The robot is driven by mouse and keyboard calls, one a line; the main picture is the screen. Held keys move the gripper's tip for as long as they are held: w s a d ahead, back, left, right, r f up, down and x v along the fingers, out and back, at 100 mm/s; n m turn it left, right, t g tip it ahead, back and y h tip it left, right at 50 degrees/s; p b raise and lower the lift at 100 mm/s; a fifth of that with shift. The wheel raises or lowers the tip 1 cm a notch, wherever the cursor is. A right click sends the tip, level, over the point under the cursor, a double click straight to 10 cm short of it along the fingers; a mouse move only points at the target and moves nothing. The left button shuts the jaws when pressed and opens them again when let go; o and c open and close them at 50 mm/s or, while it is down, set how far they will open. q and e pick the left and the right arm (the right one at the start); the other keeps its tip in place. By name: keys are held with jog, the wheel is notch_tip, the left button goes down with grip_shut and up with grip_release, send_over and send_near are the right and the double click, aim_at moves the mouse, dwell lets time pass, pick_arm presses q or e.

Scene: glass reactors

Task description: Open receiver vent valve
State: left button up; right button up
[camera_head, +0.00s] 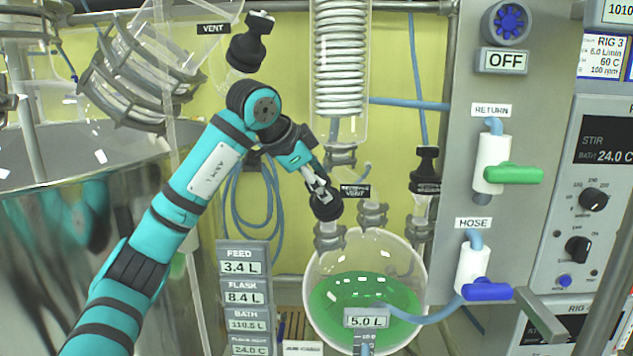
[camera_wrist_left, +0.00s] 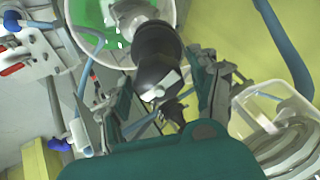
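In the left wrist view, the black knob (camera_wrist_left: 157,58) lies between the two fingers of my left gripper (camera_wrist_left: 165,85). The fingers are apart, with narrow gaps seeming to show on both sides of the knob. My right gripper is in neither view.
The glass condenser (camera_head: 340,70) hangs just above the gripper. Another black valve (camera_head: 426,165) stands to the right, and a black "VENT" valve (camera_head: 250,42) is at the upper left. Green (camera_head: 514,174) and blue (camera_head: 487,291) handles stick out from the right panel. Blue hoses hang behind.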

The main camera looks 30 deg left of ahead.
pick_arm(q)
jog(key=shift+o, duration=0.4)
jog(key=v, duration=1.2)
